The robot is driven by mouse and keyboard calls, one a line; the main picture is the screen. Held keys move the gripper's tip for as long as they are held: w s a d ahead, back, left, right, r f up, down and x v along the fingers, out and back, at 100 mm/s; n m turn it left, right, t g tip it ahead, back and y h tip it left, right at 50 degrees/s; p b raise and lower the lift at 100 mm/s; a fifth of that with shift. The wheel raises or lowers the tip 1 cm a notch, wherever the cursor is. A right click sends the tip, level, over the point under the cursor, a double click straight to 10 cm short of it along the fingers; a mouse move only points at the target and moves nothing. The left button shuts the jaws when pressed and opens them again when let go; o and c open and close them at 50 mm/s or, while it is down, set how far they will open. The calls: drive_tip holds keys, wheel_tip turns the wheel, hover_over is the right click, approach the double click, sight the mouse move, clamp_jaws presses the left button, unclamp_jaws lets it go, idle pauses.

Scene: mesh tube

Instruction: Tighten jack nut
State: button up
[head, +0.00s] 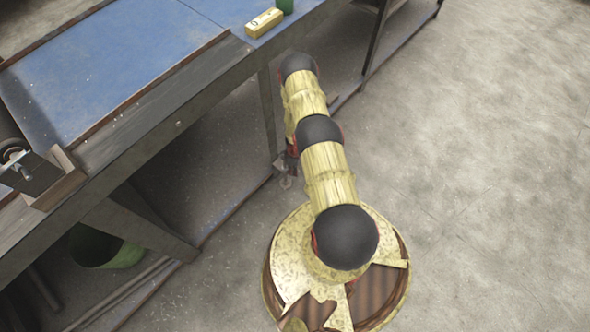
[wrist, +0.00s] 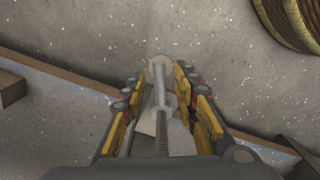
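In the wrist view, a grey threaded rod (wrist: 161,130) runs between my fingers, away from the palm towards a pale round foot (wrist: 160,66). A wider pale collar on the rod (wrist: 164,99) looks like the jack nut, but it is small and blurred. My gripper (wrist: 160,80) is open, with one yellow-and-black finger on each side of the rod and gaps visible on both sides. In the head view, the gripper is mostly hidden beneath my arm, near the small jack foot (head: 286,182) by the bench leg.
A blue-topped workbench (head: 120,60) with a wooden edge fills the left of the head view. A yellow block (head: 264,22) and a green container (head: 284,6) stand on it; a vise (head: 28,172) is at left. A green bucket (head: 105,250) sits below. Floor at right is clear.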

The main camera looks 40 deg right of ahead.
drive_tip(key=c, duration=0.4)
drive_tip(key=c, duration=0.3)
clamp_jaws()
